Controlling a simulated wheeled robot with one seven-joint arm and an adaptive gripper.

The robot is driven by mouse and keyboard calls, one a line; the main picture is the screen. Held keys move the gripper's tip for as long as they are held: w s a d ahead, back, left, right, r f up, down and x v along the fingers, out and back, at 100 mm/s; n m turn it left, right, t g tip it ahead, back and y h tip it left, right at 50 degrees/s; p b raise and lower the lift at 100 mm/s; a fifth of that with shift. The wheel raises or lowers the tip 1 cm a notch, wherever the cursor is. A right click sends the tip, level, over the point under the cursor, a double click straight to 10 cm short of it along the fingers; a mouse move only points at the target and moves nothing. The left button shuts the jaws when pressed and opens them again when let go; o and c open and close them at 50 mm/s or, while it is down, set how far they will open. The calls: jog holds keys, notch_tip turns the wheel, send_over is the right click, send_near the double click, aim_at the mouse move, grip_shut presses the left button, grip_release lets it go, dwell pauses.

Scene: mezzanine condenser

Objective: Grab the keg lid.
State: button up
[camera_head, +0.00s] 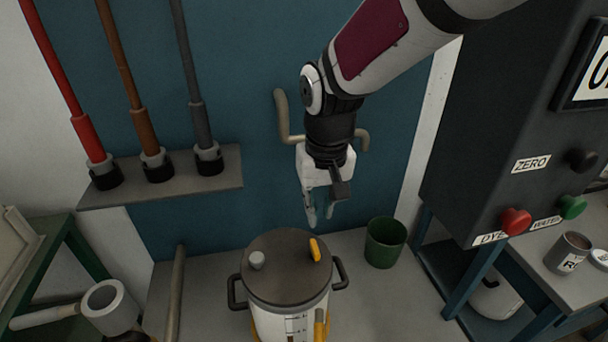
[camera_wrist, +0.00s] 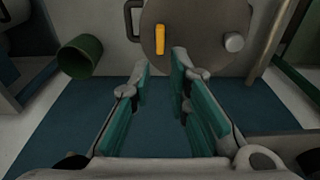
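The keg lid (camera_head: 284,272) is a round, dark grey-brown disc on top of the keg (camera_head: 268,325), a pale vessel with two dark side handles. A yellow lever (camera_head: 315,249) and a light grey knob (camera_head: 256,259) stand on the lid. In the wrist view the lid (camera_wrist: 200,50) fills the top middle, with the yellow lever (camera_wrist: 160,39) and the knob (camera_wrist: 234,42) on it. My gripper (camera_head: 320,216) hangs above the lid's back right side, apart from it. In the wrist view its teal-padded fingers (camera_wrist: 161,66) are spread, with nothing between them.
A dark green bin (camera_head: 385,242) stands right of the keg. A shelf (camera_head: 215,170) with red, brown and grey pipes is at the left. A dark control box (camera_head: 510,130) with red and green buttons is at the right. A bent pipe (camera_head: 282,115) is behind my gripper.

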send_over(315, 246)
jog(key=f, duration=0.7)
jog(key=shift+s+d+f+b, duration=0.2)
jog(key=shift+s+f+b, duration=0.1)
jog(key=shift+s+f, duration=0.05)
jog(key=shift+w+a+f, duration=0.1)
jog(key=shift+w+f, duration=0.05)
jog(key=shift+f, duration=1.4)
jog(key=shift+w+a+f, duration=0.1)
jog(key=shift+w+f, duration=0.05)
jog(key=shift+f, duration=1.4)
grip_shut()
